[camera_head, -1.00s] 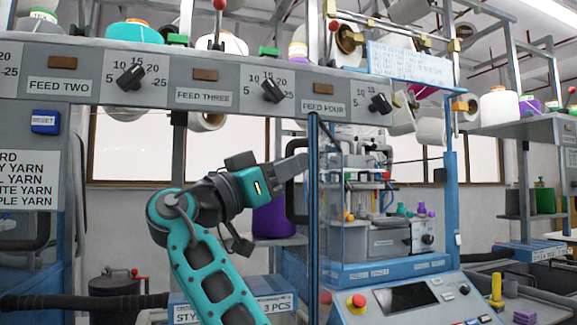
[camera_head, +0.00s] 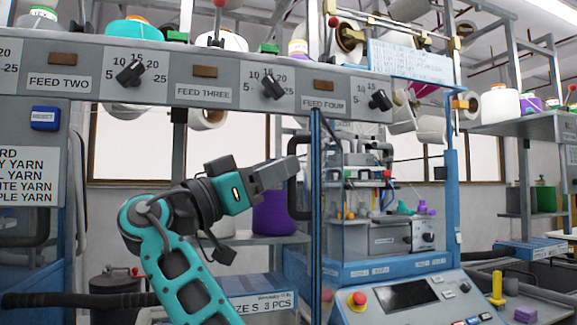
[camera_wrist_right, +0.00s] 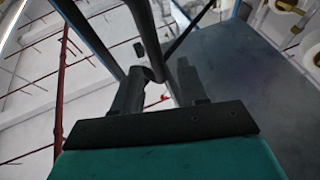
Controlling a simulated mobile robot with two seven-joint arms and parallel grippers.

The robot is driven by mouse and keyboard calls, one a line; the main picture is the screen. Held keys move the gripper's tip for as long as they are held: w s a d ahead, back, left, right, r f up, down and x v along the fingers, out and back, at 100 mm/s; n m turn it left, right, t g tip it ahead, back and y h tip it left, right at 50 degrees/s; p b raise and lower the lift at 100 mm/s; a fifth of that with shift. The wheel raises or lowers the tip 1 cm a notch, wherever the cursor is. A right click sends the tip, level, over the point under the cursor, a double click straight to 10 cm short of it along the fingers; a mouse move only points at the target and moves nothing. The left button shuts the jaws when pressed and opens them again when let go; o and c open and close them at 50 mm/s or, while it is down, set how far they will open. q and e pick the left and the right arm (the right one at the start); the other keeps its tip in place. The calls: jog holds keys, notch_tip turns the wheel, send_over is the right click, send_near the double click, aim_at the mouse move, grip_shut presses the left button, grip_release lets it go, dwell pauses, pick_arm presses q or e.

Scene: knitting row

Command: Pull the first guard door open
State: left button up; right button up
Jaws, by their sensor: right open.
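The first guard door (camera_head: 315,220) is a clear panel with a blue edge, seen almost edge-on in front of the knitting machine. Its dark upright handle (camera_head: 293,190) stands out to the left of that edge. My right gripper (camera_head: 287,171) is at the upper part of the handle and hides some of it. In the right wrist view the two dark fingers (camera_wrist_right: 160,84) are apart, with a grey bar of the handle (camera_wrist_right: 154,42) running between or just beyond them. I cannot tell whether they touch it. My left gripper is not in view.
A feed panel (camera_head: 207,68) with knobs spans above my arm. A control console (camera_head: 408,298) with a red button (camera_head: 357,300) stands right of the door's lower end. A purple yarn cone (camera_head: 272,213) and a "SIZE S" box (camera_head: 258,292) are behind my arm.

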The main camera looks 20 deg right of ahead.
jog(key=v, duration=0.9)
jog(key=shift+a, duration=0.25)
jog(key=shift+s+f, duration=0.1)
